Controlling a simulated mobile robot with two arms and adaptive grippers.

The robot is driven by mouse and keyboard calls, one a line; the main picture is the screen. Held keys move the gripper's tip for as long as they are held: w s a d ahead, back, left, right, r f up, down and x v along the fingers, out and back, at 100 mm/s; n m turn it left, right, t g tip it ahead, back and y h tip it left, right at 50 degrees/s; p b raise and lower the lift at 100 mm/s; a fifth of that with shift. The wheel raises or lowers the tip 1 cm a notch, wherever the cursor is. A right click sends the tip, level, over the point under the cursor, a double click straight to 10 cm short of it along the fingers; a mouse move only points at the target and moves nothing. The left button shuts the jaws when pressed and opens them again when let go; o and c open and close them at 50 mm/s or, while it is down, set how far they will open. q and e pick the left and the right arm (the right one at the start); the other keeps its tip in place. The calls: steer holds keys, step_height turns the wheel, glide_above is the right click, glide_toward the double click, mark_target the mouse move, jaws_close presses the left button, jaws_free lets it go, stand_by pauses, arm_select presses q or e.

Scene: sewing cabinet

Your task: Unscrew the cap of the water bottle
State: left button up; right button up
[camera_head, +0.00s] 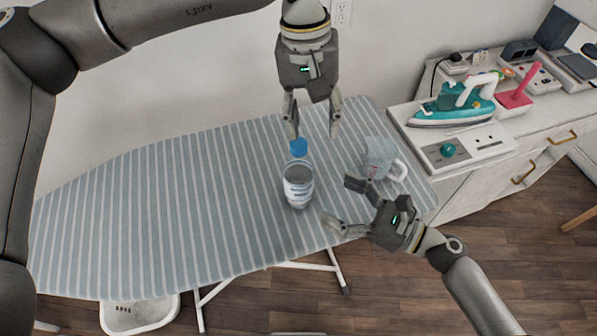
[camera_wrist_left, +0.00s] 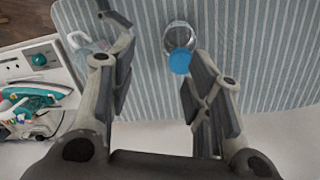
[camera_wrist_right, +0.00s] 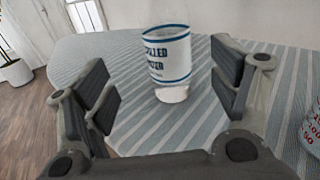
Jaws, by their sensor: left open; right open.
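The water bottle (camera_head: 298,186) stands upright on the striped ironing board, clear with a white and blue label; its blue cap (camera_head: 299,147) is on top. The cap also shows in the left wrist view (camera_wrist_left: 180,61), close to the right finger's tip. My left gripper (camera_head: 313,134) is open above and around the cap's level, pointing down, with nothing held. My right gripper (camera_head: 345,207) is open to the right of the bottle, pointing at it. In the right wrist view the bottle (camera_wrist_right: 168,58) shows ahead between the open fingers, apart from them.
A clear measuring cup (camera_head: 381,158) stands on the board to the right of the bottle, close to both grippers. A teal iron (camera_head: 452,107) rests on the cabinet at the right. The left of the ironing board (camera_head: 150,210) is clear.

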mark_target(310, 181)
arm_select(q)
steer(key=shift+w+a+r+t+y, duration=0.15)
steer(key=shift+w+a+r+y, duration=0.2)
steer(key=shift+a, duration=0.25)
steer(key=shift+w+a+r+t+y, duration=0.2)
steer(key=shift+w+a, duration=0.25)
steer(key=shift+a, duration=0.15)
steer(key=shift+s, duration=0.1)
arm_select(e)
steer(key=shift+m, duration=0.5)
steer(key=x, duration=1)
steer(key=shift+w+r, duration=0.25)
steer(key=shift+w, duration=0.35)
steer(key=shift+c, duration=0.2)
jaws_close()
arm_select(q)
steer(key=m, duration=0.4)
steer(key=shift+m, duration=0.4)
steer(key=m, duration=0.4)
steer(key=shift+f, duration=4)
